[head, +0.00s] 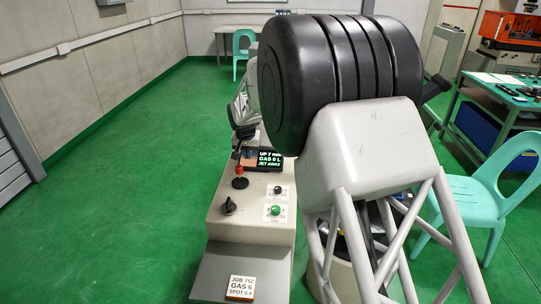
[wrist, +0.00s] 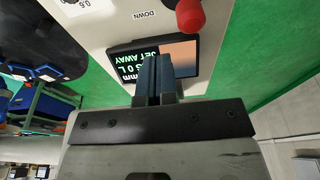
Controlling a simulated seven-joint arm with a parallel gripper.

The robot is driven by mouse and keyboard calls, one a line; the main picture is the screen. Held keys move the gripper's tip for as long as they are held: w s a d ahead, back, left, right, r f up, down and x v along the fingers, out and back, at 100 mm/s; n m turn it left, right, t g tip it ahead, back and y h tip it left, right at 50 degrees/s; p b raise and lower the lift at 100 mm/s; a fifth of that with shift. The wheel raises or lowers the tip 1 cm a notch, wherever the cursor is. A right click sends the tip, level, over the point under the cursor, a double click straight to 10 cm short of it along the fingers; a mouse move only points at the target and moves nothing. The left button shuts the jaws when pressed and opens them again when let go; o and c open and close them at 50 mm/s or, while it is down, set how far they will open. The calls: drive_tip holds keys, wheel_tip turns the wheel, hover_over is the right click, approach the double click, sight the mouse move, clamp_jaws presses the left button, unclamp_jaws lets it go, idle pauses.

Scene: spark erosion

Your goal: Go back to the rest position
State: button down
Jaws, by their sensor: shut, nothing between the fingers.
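My gripper (wrist: 157,78) shows in the wrist view with its two dark fingers together and nothing between them. The fingertips overlap the lit display (wrist: 184,52) in that view; I see no contact, and the gap cannot be judged. In the head view my own arm, with its large black joint, covers much of the middle and right. There the far end of the arm hangs above the control console (head: 222,228), and the fingers cannot be made out clearly. The display (head: 266,160) reads "JET AWAY" on its bottom line, with a gas line above it.
The console carries a red-topped lever (head: 239,172), also in the wrist view (wrist: 190,17), a black knob (head: 229,206) and a green button (head: 275,210). A job card (head: 240,287) lies at the front. A turquoise chair (head: 480,195) and bench stand right. Green floor (head: 130,200) is clear left.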

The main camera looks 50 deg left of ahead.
drive_tip(key=shift+r, duration=0.35)
idle(0.5)
